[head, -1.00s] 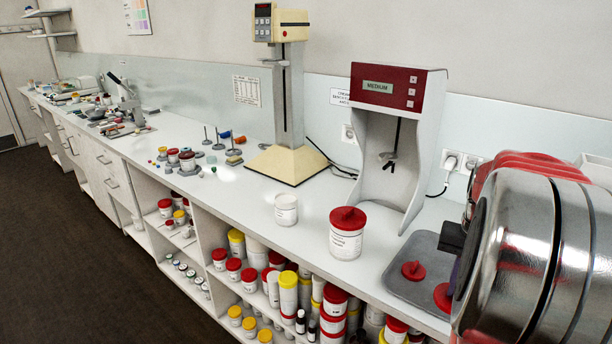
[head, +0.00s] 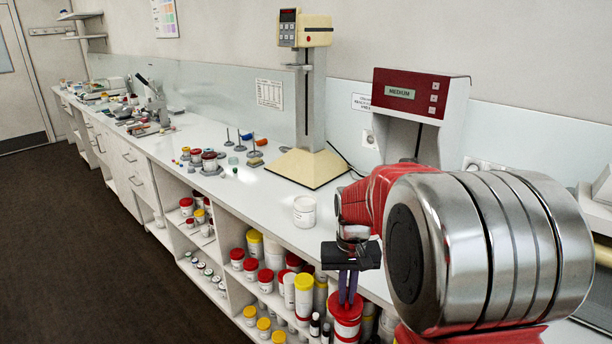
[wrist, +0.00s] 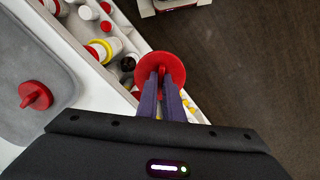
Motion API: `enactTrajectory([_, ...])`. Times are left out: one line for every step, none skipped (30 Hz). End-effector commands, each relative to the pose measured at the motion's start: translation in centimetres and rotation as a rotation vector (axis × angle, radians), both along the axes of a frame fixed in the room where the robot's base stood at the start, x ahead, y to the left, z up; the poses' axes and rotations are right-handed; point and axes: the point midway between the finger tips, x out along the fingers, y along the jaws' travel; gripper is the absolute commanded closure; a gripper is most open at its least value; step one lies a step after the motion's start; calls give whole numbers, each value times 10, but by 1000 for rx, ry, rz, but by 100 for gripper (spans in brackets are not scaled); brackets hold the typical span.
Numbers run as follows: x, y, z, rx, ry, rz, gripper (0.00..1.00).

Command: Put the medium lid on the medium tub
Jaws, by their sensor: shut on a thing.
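My gripper (wrist: 161,80) is shut on the raised knob of a round red lid (wrist: 174,58). In the head view my gripper (head: 348,292) points down in front of the counter edge, with the red lid (head: 346,312) under its fingers, overlapping red-topped tubs on the shelf behind. A white tub (head: 304,212) without a red lid stands upright on the counter, left of my gripper and apart from it. The red-headed machine shows "MEDIUM" on its display (head: 400,92).
Another red knobbed lid (wrist: 35,95) lies on a grey tray (wrist: 60,40). Shelves with several tubs are under the counter (head: 250,185). My arm hides the counter at right; the dark floor (head: 80,250) is clear.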

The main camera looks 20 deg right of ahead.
Motion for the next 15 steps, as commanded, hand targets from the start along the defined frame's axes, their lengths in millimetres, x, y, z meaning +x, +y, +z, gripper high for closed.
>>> enactTrajectory([11,16,-5,0,1,39,100])
enactTrajectory([17,25,-7,0,1,59,100])
enactTrajectory([25,36,-11,0,1,85,100])
enactTrajectory([31,44,-13,0,1,106,100])
enactTrajectory([37,53,-16,0,1,127,100])
enactTrajectory([45,65,-20,0,1,155,100])
enactTrajectory([51,74,-23,1,1,176,100])
enactTrajectory([57,84,-25,1,1,197,100])
enactTrajectory([65,96,-29,1,2,224,100])
enactTrajectory([71,104,-31,1,1,244,100])
enactTrajectory([75,113,-34,1,2,262,100])
enactTrajectory([82,122,-37,1,1,284,100])
enactTrajectory([86,129,-39,1,1,299,100])
enactTrajectory([89,135,-41,1,1,311,100])
enactTrajectory([93,141,-43,0,0,325,100])
